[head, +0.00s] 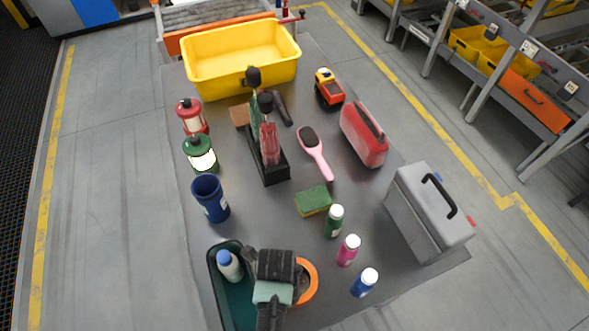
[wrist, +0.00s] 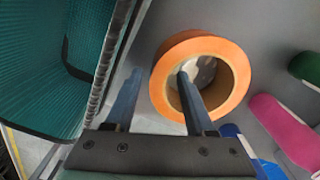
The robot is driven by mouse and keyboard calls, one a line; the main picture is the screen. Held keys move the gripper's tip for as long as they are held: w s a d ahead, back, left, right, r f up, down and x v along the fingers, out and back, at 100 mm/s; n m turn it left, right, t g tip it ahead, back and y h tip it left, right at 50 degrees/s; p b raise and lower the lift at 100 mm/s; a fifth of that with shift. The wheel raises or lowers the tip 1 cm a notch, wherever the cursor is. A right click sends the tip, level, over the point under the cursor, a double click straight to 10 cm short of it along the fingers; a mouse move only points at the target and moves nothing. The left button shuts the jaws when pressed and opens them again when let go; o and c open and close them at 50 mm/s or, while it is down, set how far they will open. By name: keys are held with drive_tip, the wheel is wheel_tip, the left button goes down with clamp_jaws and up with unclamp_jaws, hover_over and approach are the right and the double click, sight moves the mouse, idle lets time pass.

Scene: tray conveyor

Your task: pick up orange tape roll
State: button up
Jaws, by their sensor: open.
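The orange tape roll (head: 309,283) lies on the dark table near its front edge, partly hidden by my gripper in the head view. In the wrist view the orange tape roll (wrist: 241,66) shows its ring and pale inner core. My gripper (head: 275,315) is above the roll's left side. In the wrist view my gripper (wrist: 156,88) is open, with one finger over the roll's hole and the other outside its left rim. I cannot tell how far down the fingertips reach.
A green bin (head: 216,262) holding a white bottle (head: 231,268) stands close at the left. Blue (head: 364,283), pink (head: 348,251) and green (head: 334,222) bottles stand to the right. A grey toolbox (head: 425,215) is farther right. A blue cup (head: 210,199) stands behind the bin.

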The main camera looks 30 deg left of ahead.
drive_tip(key=shift+f, duration=0.4)
clamp_jaws()
